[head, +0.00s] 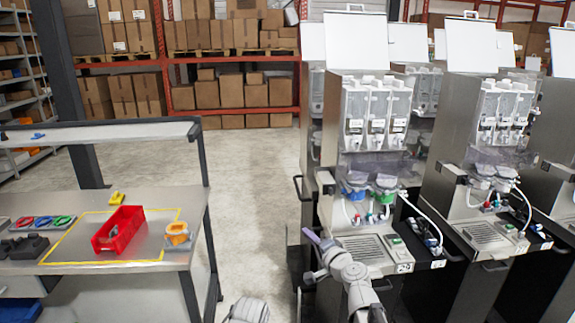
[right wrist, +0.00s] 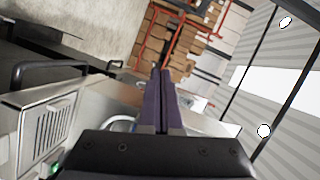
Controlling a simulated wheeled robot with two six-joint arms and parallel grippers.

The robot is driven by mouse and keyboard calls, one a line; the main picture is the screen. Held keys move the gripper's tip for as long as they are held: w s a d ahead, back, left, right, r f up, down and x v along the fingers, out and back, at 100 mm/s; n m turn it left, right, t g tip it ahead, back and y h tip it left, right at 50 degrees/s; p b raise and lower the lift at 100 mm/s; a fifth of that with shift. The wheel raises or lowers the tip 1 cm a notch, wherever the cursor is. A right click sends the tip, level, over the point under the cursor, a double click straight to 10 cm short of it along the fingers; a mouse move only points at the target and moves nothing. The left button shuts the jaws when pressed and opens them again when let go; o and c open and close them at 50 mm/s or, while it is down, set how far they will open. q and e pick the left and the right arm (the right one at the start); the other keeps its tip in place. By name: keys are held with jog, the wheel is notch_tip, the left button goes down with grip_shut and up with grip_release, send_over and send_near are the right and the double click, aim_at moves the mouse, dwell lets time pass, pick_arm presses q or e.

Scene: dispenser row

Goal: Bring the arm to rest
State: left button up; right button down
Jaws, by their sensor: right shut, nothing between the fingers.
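My right arm comes in at the bottom of the head view, in front of the nearest dispenser machine (head: 325,205). Its gripper (head: 313,238) points up and to the left, in the air beside the machine's front left edge. In the right wrist view the two dark fingers of the right gripper (right wrist: 162,100) lie together, shut with nothing between them. My left gripper does not show in either view.
A workbench (head: 190,200) on the left holds a red bin (head: 118,232), an orange and grey part (head: 178,237) and several coloured rings. More dispenser machines stand to the right. Bare floor (head: 255,170) lies between bench and machines. Shelves with boxes (head: 215,95) are behind.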

jog(key=s+a+f+n+g, duration=1)
jog(key=s+a+f+n, duration=0.1)
jog(key=s+a+f, duration=0.35)
jog(key=s+d+f+n+g+h, duration=0.1)
jog(key=s+d+f+g+h, duration=0.1)
jog(key=s, duration=0.5)
jog(key=s+d+f+n+g+h, duration=0.2)
jog(key=s+d+g+h, duration=0.1)
jog(key=s+d+h, duration=0.2)
jog(key=shift+s+d+f+g, duration=0.3)
jog(key=shift+s+d+g, duration=0.1)
jog(key=shift+s+d, duration=0.4)
jog(key=shift+s+a, duration=0.1)
